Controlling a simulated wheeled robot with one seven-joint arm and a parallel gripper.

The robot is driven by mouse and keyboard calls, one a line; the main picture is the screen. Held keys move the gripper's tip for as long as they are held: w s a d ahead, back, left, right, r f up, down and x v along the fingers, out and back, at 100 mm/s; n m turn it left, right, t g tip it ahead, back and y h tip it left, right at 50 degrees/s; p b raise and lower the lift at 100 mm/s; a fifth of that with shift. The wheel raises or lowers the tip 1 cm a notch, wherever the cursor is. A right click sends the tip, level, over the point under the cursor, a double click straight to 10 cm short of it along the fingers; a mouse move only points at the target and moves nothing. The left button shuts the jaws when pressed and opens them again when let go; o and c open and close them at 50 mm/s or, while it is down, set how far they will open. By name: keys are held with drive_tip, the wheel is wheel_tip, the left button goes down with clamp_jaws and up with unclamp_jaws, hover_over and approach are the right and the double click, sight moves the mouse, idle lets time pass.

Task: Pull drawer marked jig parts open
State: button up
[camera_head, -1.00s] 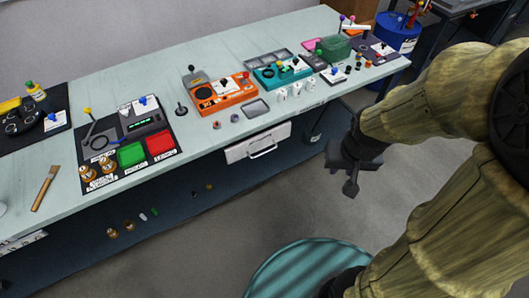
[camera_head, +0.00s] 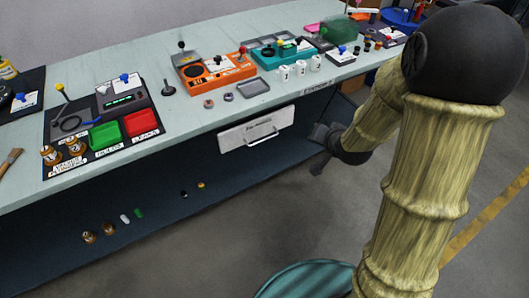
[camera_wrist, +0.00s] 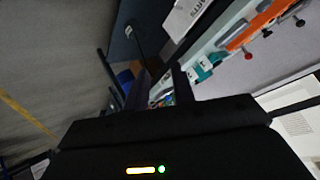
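A white drawer front (camera_head: 240,136) with a pale bar handle (camera_head: 262,138) is set under the edge of the bench. It looks closed; its label is too small to read. My gripper (camera_head: 320,158) is to the right of the drawer, apart from it, beside the bench front. In the wrist view, my gripper's dark fingers (camera_wrist: 160,88) stand apart with nothing held between them. A white panel with dark lettering, seemingly the drawer front (camera_wrist: 184,18), shows near the top of that tilted view.
The bench top (camera_head: 200,118) carries an orange device (camera_head: 215,72), a teal device (camera_head: 283,52), white containers (camera_head: 300,68) and a dark mat with green and red trays (camera_head: 104,136). Small items lie below the bench. A round teal striped object (camera_head: 305,280) is at the bottom. Floor before the drawer is clear.

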sight(265, 139)
drive_tip(key=w+a+f+m+t+y+b, duration=0.2)
drive_tip(key=f+y+b, duration=0.1)
drive_tip(key=f+b, duration=0.6)
drive_tip(key=w+a+f+m+t+y+b, duration=0.2)
drive_tip(key=a+f+m+t+y+b, duration=0.1)
drive_tip(key=f+b, duration=0.6)
drive_tip(key=w+a+f+m+t+y+b, duration=0.2)
drive_tip(key=a+f+y+b, duration=0.1)
drive_tip(key=f+b, duration=0.7)
drive_tip(key=shift+w+a, duration=0.1)
drive_tip(key=shift+a+b, duration=0.1)
drive_tip(key=shift+b, duration=0.2)
drive_tip(key=b+x, duration=0.2)
drive_tip(key=x, duration=0.3)
drive_tip(key=b+x, duration=0.2)
drive_tip(key=x, duration=0.4)
drive_tip(key=b+x, duration=0.2)
drive_tip(key=x, duration=0.4)
drive_tip(key=shift+r, duration=0.45)
